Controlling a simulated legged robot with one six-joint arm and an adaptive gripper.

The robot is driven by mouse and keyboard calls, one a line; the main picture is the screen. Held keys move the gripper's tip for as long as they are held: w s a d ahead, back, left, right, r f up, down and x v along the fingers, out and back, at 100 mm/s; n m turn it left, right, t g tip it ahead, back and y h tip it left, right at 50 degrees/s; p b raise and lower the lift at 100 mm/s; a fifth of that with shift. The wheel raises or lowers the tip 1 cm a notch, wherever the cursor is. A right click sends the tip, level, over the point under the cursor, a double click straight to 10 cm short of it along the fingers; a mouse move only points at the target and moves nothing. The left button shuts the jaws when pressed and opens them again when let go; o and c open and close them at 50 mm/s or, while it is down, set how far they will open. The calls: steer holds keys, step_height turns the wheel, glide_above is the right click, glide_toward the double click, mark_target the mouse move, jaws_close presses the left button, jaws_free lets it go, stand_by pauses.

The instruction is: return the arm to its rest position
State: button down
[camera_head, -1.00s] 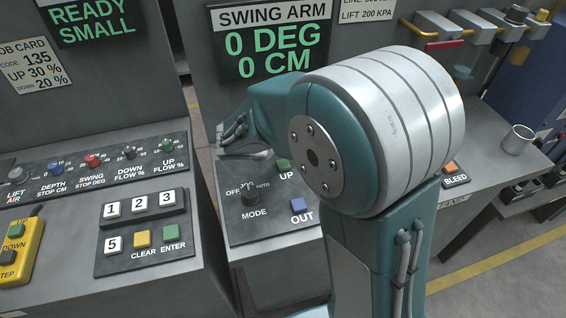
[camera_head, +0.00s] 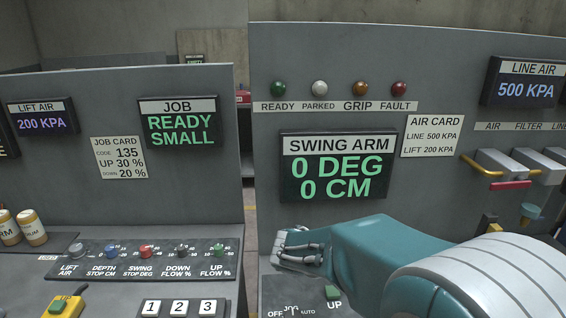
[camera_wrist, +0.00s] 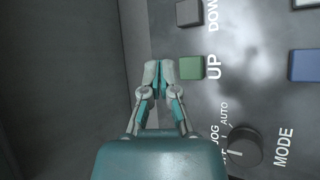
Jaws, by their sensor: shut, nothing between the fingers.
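My gripper (camera_wrist: 158,80) is shut and empty in the wrist view, its two fingertips together. It is over the left edge of the swing arm button panel, just left of the green UP button (camera_wrist: 191,68); whether it touches the panel cannot be told. In the head view my gripper (camera_head: 300,246) is below the SWING ARM display (camera_head: 338,167), up and left of the UP button (camera_head: 332,293). My teal and white arm reaches in from the lower right and hides part of the panel. The display reads 0 DEG and 0 CM.
A black MODE knob (camera_wrist: 244,146) and a blue button (camera_wrist: 304,66) are near my gripper. The job console (camera_head: 118,205) stands left, past a gap. LINE AIR (camera_head: 525,82) reads 500 KPA. Valves with yellow handles (camera_head: 482,168) project at the right.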

steer(key=s+r+m+y, duration=0.3)
steer(key=s+m, duration=0.4)
steer(key=s, duration=0.4)
steer(key=s+r+m+y, duration=0.4)
steer(key=s+m, duration=0.4)
steer(key=s, duration=0.3)
steer(key=shift+r+m, duration=0.3)
steer(key=shift+r, duration=0.6)
steer(key=c, duration=1.3)
jaws_free()
steer(key=shift+c, duration=0.2)
